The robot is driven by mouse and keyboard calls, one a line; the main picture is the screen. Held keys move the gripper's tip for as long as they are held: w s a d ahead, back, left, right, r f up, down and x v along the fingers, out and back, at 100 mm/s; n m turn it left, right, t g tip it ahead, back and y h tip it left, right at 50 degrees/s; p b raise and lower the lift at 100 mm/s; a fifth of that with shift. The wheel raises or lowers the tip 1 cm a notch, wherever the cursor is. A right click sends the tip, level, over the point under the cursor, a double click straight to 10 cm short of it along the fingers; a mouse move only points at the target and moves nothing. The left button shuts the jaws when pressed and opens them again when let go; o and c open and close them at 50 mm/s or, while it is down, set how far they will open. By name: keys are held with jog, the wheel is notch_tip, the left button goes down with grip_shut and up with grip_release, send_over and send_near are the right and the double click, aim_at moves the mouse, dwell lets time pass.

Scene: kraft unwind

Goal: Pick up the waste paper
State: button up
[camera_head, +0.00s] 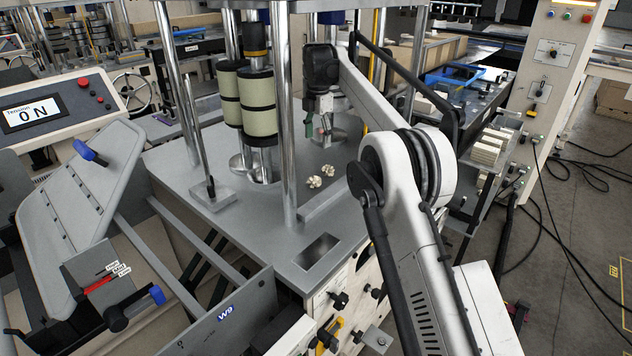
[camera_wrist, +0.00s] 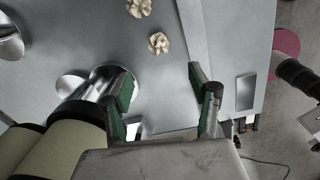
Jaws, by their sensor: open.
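Two crumpled cream waste paper balls lie close together on the grey machine deck. In the head view one waste paper ball (camera_head: 314,182) is nearer and the other waste paper ball (camera_head: 328,170) lies just behind it. The wrist view shows one ball (camera_wrist: 159,43) ahead of the fingers and the other ball (camera_wrist: 138,8) partly cut by the top edge. My gripper (camera_head: 318,132) is above the deck, behind the balls in the head view. In the wrist view my gripper (camera_wrist: 163,88) has its green-padded fingers wide apart, with nothing between them.
The grey deck (camera_head: 240,168) is clear around the balls. Chrome posts (camera_head: 288,110) and cream rollers (camera_head: 258,105) rise left of my gripper. A raised grey bar (camera_head: 325,202) and a rectangular recess (camera_head: 318,250) lie nearer the deck's front edge.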

aim_at(314, 177)
jog(key=shift+n, duration=0.8)
jog(key=f, duration=0.3)
jog(key=a+f, duration=0.1)
jog(key=f, duration=0.7)
jog(key=shift+w+a+f, duration=0.1)
jog(key=shift+w+a, duration=0.1)
jog(key=shift+w, duration=0.1)
jog(key=shift+s+d+f+p, duration=0.1)
jog(key=shift+f+p, duration=0.25)
jog(key=shift+f, duration=1.05)
jog(key=shift+s+f+p, duration=0.1)
jog(key=shift+f+p, duration=0.2)
jog(key=shift+f, duration=1.1)
jog(key=shift+c, duration=0.4)
jog(key=c, duration=0.8)
